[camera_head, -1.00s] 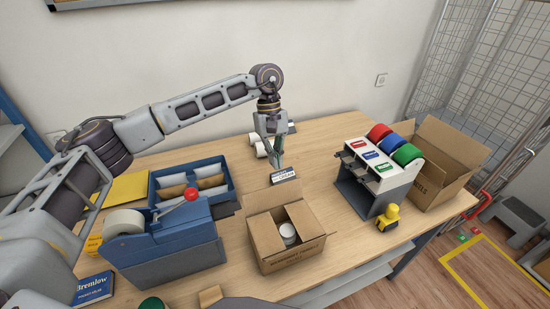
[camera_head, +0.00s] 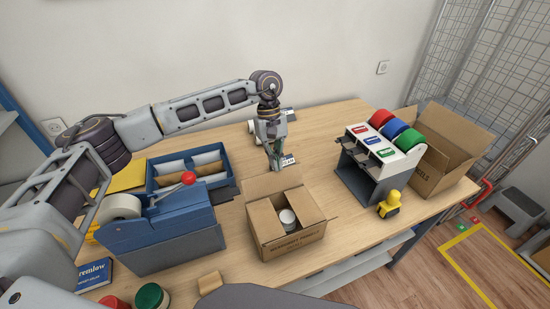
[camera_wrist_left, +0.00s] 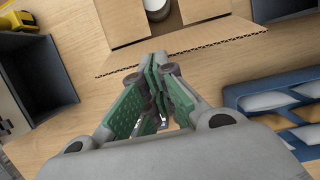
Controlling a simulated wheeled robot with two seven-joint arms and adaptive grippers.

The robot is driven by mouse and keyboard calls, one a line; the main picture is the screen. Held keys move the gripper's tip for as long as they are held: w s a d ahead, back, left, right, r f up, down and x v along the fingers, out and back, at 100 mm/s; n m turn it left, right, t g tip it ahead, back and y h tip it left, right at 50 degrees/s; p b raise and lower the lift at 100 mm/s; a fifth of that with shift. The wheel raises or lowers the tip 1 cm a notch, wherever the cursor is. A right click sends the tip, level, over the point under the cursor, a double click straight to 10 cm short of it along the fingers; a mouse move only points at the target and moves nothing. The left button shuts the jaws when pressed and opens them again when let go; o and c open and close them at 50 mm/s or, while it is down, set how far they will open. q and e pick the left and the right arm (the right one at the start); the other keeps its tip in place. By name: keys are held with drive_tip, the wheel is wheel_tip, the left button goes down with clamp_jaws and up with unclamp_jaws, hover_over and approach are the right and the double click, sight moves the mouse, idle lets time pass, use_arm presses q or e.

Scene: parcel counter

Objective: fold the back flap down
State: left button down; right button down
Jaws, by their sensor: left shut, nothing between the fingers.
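The open cardboard box (camera_head: 290,246) stands on the counter in the head view with a white round item (camera_head: 288,217) inside. My left gripper (camera_head: 279,166) is shut and empty, just behind the back flap. In the left wrist view the shut fingers (camera_wrist_left: 158,62) point at the flap's corrugated edge, close to the back flap (camera_wrist_left: 200,36); I cannot tell whether they touch. My right gripper is not in view.
A blue divided tray (camera_head: 160,180) and a tape dispenser (camera_head: 160,235) stand left of the box. A roll holder (camera_head: 354,180), a yellow tool (camera_head: 390,205) and another open carton (camera_head: 458,143) are at the right.

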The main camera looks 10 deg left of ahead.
sight(279, 176)
use_arm(q)
drive_tip(key=s+d+p, duration=0.1)
drive_tip(key=s+p, duration=0.1)
drive_tip(key=shift+s+d+f+p, duration=0.35)
drive_tip(key=shift+f, duration=0.05)
drive_tip(key=shift+s+d+p, duration=0.4)
drive_tip(key=shift+s+p, duration=0.1)
drive_tip(key=shift+p, duration=0.1)
drive_tip(key=shift+s+d+f+b, duration=0.45)
drive_tip(key=shift+s+d, duration=0.05)
drive_tip(key=shift+s, duration=0.25)
drive_tip(key=shift+s+d+f+b, duration=0.45)
drive_tip(key=shift+s+d, duration=0.05)
drive_tip(key=shift+s, duration=0.2)
drive_tip(key=shift+s+d+f+b, duration=0.2)
drive_tip(key=shift+s+f+b, duration=0.15)
drive_tip(key=shift+f+b, duration=0.35)
drive_tip(key=shift+s+d+f+b, duration=0.2)
drive_tip(key=shift+s+f+b, duration=0.2)
drive_tip(key=shift+b, duration=0.4)
drive_tip(key=shift+f, duration=0.1)
